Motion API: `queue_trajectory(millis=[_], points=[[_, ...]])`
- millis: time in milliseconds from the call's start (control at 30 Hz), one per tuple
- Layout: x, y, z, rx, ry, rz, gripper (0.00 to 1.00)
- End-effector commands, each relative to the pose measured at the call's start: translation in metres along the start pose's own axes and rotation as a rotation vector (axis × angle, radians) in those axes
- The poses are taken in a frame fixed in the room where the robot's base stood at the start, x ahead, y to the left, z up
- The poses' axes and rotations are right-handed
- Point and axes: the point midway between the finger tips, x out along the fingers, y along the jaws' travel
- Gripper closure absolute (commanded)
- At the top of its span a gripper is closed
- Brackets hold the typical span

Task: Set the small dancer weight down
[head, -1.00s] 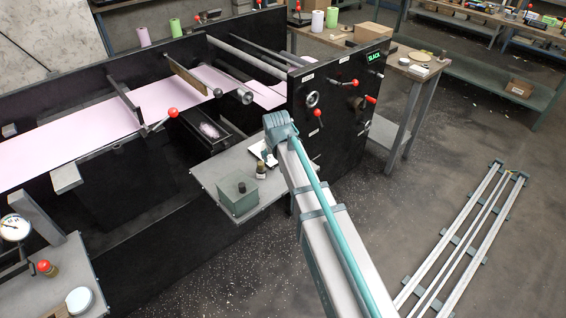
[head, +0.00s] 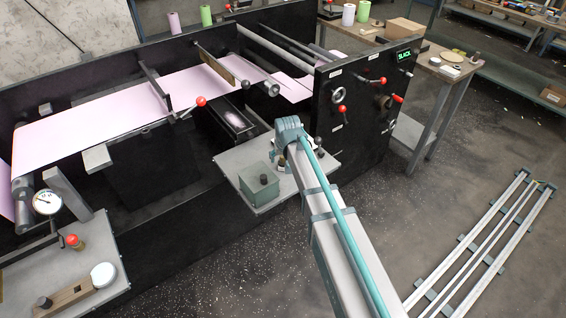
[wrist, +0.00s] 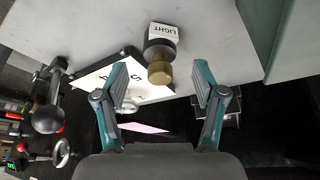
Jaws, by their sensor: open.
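A small weight (wrist: 159,70) with a brass end and a black body shows in the wrist view, beside a white label reading LIGHT (wrist: 165,32). It is at the edge of the grey shelf (wrist: 95,28); whether it rests fully on it is hard to tell. My gripper (wrist: 160,84) is open, with one finger on each side of the weight and visible gaps to both. In the head view my arm hides my gripper and most of the area around the weight. The grey shelf (head: 232,161) shows there beside my arm.
A green block with a black knob (head: 262,188) stands on the shelf, left of my arm. The black machine panel (head: 350,125) with levers rises behind. A white card (wrist: 140,92) lies close to the weight. Rails (head: 480,240) lie on the floor at right.

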Motion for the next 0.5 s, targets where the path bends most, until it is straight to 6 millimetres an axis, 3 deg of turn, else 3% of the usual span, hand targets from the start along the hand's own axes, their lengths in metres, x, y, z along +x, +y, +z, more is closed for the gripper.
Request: queue_trajectory(millis=[233,500], points=[[0.031,0.000,-0.001,0.000,-0.002,0.000,0.30],[0.035,0.000,0.001,0.000,0.000,0.000,0.30]])
